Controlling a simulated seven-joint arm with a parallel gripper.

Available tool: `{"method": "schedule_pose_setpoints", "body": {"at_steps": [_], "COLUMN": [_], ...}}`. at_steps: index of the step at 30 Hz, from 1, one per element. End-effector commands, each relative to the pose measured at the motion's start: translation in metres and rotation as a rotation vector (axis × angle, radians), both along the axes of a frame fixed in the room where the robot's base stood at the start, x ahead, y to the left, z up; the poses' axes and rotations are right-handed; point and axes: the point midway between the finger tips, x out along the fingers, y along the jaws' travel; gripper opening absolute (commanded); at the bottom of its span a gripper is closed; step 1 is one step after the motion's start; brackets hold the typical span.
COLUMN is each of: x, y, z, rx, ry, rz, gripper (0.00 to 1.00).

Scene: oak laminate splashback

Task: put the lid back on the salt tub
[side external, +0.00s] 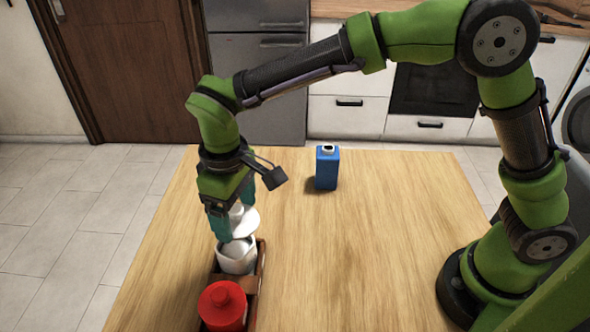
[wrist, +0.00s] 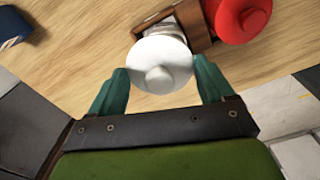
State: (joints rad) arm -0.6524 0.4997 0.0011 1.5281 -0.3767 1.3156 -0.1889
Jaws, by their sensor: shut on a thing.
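My gripper (side external: 235,212) is shut on the white round lid (side external: 246,222), which has a small knob on top. In the wrist view the lid (wrist: 161,64) sits between the two teal fingertips (wrist: 160,78), knob facing the camera. The lid is tilted and held just above the open white salt tub (side external: 236,258). The tub stands upright in a brown wooden caddy (side external: 261,262). In the wrist view the lid hides most of the tub, and only a pale part shows behind it. I cannot tell whether the lid touches the rim.
A red tub with a red lid (side external: 222,304) stands in the caddy's near end, beside the white tub. A blue carton (side external: 327,168) stands at the table's far side. The wooden table (side external: 350,255) is clear to the right of the caddy.

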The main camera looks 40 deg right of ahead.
Motion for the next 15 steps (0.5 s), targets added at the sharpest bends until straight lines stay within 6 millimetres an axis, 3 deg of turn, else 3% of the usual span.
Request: {"method": "schedule_pose_setpoints", "body": {"at_steps": [6, 15], "x": [0.007, 0.006], "y": [0.012, 0.011], "z": [0.016, -0.006], "rx": [0.011, 0.006], "ry": [-0.003, 0.006], "rz": [0.018, 0.020], "gripper": [0.52, 0.52]}}
